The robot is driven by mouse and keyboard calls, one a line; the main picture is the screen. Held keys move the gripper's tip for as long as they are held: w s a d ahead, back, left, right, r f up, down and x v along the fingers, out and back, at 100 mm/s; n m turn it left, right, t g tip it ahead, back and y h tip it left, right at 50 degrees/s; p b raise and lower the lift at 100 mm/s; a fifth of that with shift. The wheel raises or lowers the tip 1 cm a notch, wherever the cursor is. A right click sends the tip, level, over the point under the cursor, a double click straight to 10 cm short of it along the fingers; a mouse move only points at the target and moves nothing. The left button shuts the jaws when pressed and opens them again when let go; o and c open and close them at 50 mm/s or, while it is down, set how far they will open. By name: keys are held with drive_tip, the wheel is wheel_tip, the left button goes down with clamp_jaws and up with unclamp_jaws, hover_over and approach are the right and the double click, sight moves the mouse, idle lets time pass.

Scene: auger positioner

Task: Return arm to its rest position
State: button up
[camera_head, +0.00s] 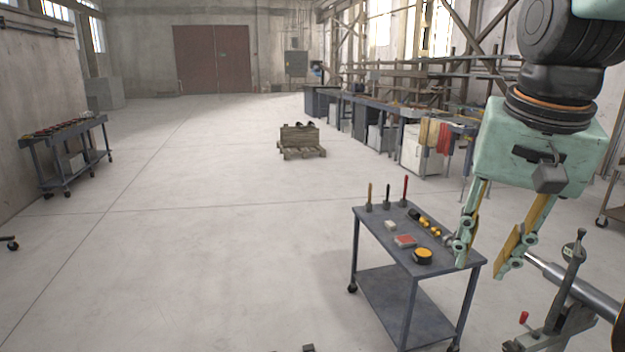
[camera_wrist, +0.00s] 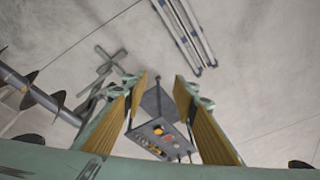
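My gripper (camera_head: 484,262) hangs at the right of the head view, fingers pointing down and spread apart with nothing between them. It is beside the right end of a grey tool cart (camera_head: 385,292), seemingly above and in front of it. In the wrist view my gripper (camera_wrist: 166,92) also shows open, its yellow pads apart, and the cart (camera_wrist: 157,103) shows between and beyond the fingers. An auger (camera_wrist: 38,92) with dark flights lies at the left of the wrist view. A metal shaft (camera_head: 578,285) shows at lower right of the head view, behind a clamp stand (camera_head: 567,290).
The cart carries upright tools, a yellow tape measure (camera_head: 423,255) and a red-topped box (camera_head: 405,240). A pallet with a crate (camera_head: 300,141) stands farther back. Another cart (camera_head: 62,150) is at the left wall. Workbenches line the right. The floor at centre left is clear.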

drive_tip(key=s+a+f+n, duration=0.2)
drive_tip(key=s+a, duration=0.1)
drive_tip(key=s, duration=0.5)
drive_tip(key=s+a+f+n+t, duration=0.1)
drive_tip(key=s+a+f+n, duration=0.1)
drive_tip(key=s, duration=0.7)
drive_tip(key=shift+s+a+n, duration=0.3)
drive_tip(key=shift+a+n, duration=0.1)
drive_tip(key=shift+n, duration=0.4)
drive_tip(key=shift+d, duration=0.1)
